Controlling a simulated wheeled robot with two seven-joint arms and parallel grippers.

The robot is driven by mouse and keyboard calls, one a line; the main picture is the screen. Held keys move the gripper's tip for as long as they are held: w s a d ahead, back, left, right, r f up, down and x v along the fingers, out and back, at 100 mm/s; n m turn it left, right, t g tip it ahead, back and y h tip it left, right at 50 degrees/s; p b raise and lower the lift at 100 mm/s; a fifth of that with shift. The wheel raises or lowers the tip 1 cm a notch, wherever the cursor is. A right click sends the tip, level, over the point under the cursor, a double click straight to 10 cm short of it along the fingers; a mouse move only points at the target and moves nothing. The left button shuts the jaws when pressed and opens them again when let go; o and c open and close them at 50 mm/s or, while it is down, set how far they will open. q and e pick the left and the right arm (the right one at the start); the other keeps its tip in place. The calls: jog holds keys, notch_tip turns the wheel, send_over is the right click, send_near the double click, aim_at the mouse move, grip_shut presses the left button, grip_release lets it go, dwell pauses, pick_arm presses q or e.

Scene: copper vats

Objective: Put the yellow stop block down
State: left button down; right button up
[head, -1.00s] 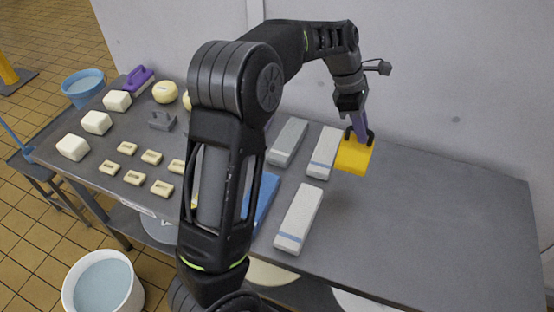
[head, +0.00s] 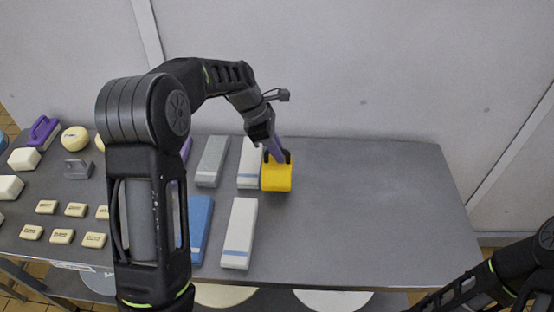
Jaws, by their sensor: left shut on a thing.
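The yellow stop block (head: 277,177) is at the middle of the grey table, just right of a white bar with a blue band. My left gripper (head: 277,158) is shut on its top end from above. I cannot tell whether the block touches the table top. My right arm shows at the lower right corner, but its gripper is out of the picture.
The grey table (head: 380,210) is bare to the right of the block. White bars (head: 239,232), a grey bar (head: 212,161) and a blue bar (head: 201,226) lie to its left. Several small cream blocks (head: 75,210) and a purple-handled brush (head: 43,131) lie further left. A wall stands behind.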

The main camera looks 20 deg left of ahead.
pick_arm(q)
jog(key=shift+f, duration=1.85)
jog(key=c, duration=1.5)
grip_release()
jog(key=shift+f, duration=0.1)
jog(key=shift+o, duration=0.2)
jog(key=v, duration=1.2)
jog(key=shift+b, duration=0.3)
jog(key=shift+o, duration=0.5)
